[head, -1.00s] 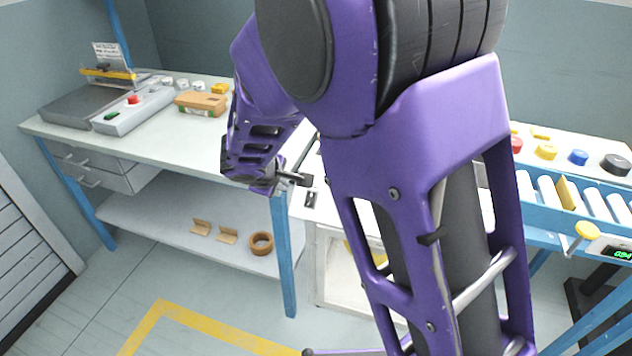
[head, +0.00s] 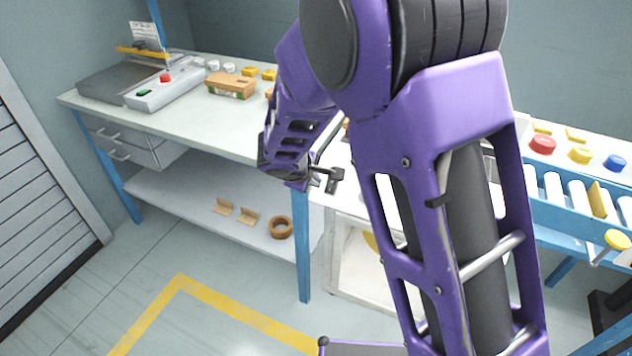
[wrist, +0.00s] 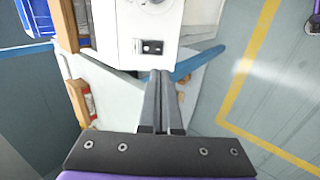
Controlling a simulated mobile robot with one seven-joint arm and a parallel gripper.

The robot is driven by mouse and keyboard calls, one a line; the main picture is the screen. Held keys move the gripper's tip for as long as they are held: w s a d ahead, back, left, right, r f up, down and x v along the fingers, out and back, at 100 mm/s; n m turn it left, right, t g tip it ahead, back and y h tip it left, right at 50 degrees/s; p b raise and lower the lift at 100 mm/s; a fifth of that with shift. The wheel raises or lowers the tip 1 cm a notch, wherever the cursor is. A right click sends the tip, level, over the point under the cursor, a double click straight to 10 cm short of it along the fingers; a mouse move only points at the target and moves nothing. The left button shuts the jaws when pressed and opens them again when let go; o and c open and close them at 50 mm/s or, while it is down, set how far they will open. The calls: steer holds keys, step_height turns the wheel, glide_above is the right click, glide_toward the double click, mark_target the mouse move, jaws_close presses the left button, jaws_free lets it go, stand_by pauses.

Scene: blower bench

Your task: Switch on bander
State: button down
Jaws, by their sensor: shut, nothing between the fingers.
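A white machine (wrist: 125,22) stands under my gripper; no label on it can be read, so I cannot tell for sure that it is the bander. On its top is a small black switch (wrist: 152,47). Which way the switch is set cannot be told. My gripper (wrist: 160,73) is shut and empty, its fingertips pointing at the switch and just short of it in the wrist view. In the head view my gripper (head: 325,173) is beside the switch (head: 336,180), and my arm hides much of the machine. Contact cannot be made out.
A white bench (head: 225,133) on blue legs is at left, bearing a grey device (head: 160,95) with red and green buttons and a cardboard box (head: 230,88). A tape roll (head: 280,228) lies on its shelf. A roller conveyor (head: 570,205) is at right. Yellow-lined floor is clear.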

mark_target(328, 191)
steer(key=b+x, duration=0.1)
steer(key=x, duration=1)
steer(key=shift+f, duration=0.1)
steer(key=shift+w+p, duration=0.25)
steer(key=shift+p, duration=0.05)
steer(key=shift+s, duration=0.25)
steer(key=shift+w+f, duration=0.1)
steer(key=shift+r+p, duration=0.3)
steer(key=shift+r, duration=0.55)
